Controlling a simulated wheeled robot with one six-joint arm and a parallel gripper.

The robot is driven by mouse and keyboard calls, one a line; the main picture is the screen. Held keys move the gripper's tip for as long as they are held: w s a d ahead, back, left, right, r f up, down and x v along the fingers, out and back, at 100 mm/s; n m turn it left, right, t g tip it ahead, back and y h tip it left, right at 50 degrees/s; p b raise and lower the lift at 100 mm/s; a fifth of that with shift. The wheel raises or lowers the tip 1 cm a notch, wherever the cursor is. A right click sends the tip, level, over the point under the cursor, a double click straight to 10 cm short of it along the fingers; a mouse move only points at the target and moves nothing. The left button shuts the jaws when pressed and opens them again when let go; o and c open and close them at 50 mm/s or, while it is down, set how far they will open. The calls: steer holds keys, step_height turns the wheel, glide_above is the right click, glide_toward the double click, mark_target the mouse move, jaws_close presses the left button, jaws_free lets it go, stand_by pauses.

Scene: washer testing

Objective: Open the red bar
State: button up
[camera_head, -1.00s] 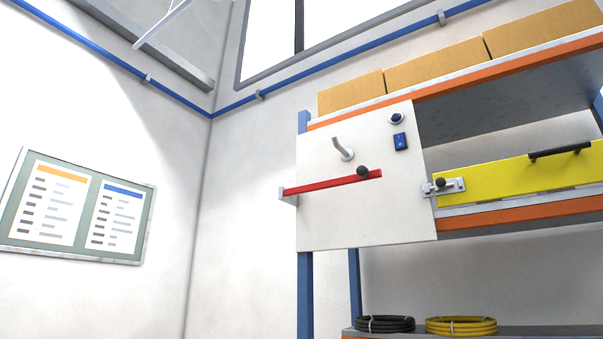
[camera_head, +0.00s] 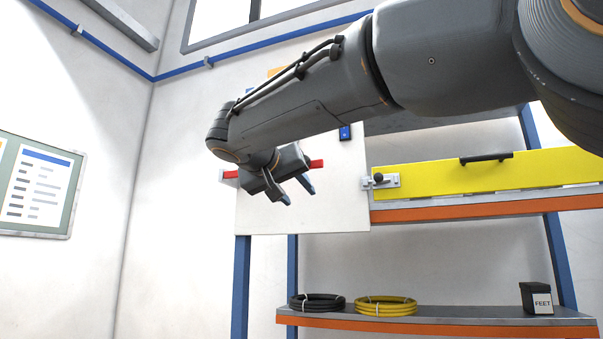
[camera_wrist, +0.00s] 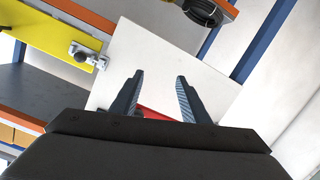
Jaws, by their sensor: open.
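The red bar (camera_head: 317,164) lies across a white panel (camera_head: 340,195) in the head view. My arm and gripper cover most of it, so only a short piece at the right and a bit at the left show. Its black knob is hidden there. My gripper (camera_head: 299,194) is open in front of the panel, its fingers near the bar. In the wrist view a part of the red bar (camera_wrist: 155,113) shows between the open fingers, low in the picture. I cannot tell whether the fingers touch it.
A yellow bar (camera_head: 440,180) with a black handle and a latch (camera_head: 380,181) is right of the panel. Below, a shelf (camera_head: 450,313) holds a black coil (camera_head: 316,302), a yellow coil (camera_head: 385,306) and a dark box (camera_head: 536,298). A notice board (camera_head: 40,185) hangs left.

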steer(key=s+a+r+m+t, duration=0.1)
steer(key=s+r+m+t, duration=0.15)
steer(key=r, duration=0.75)
steer(key=p+x, duration=0.3)
steer(key=x, duration=0.4)
steer(key=shift+f+n+h+p, duration=0.2)
steer(key=shift+n+h+p, duration=0.15)
steer(key=shift+h+p, duration=0.05)
steer(key=shift+g, duration=0.25)
steer(key=shift+d, duration=0.1)
jaws_close()
